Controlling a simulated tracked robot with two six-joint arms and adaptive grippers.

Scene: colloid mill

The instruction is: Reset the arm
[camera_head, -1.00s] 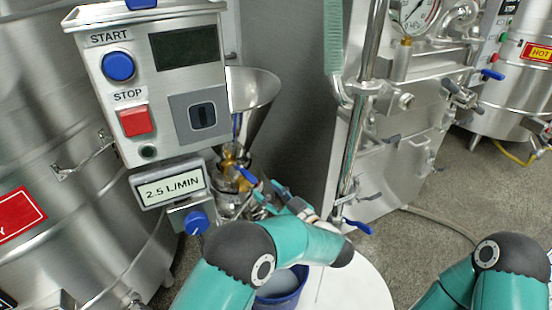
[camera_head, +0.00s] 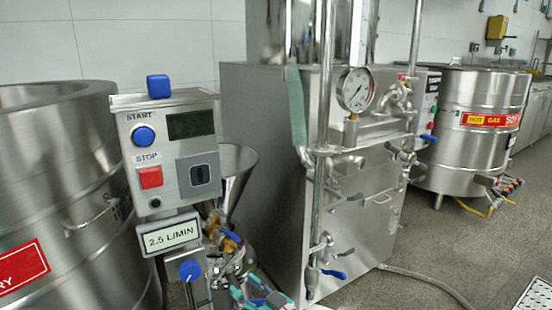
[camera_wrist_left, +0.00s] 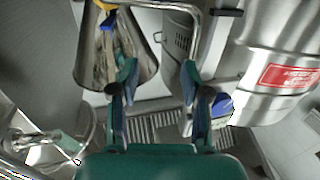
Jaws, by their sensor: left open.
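My left gripper (camera_head: 254,290) shows only in part at the bottom edge of the head view, just below the mill's brass and steel fittings (camera_head: 222,236). In the left wrist view my left gripper (camera_wrist_left: 160,85) has its two teal and dark fingers spread apart with nothing between them. A steel hopper (camera_wrist_left: 118,60) lies beyond the left finger, and a blue knob (camera_wrist_left: 221,104) is close beside the right finger. I cannot tell whether that finger touches it. My right gripper is out of view.
A steel tank (camera_head: 60,190) stands left. A steel cabinet (camera_head: 262,150) with pipes and gauge (camera_head: 355,89) stands right. Open floor (camera_head: 430,250) lies further right.

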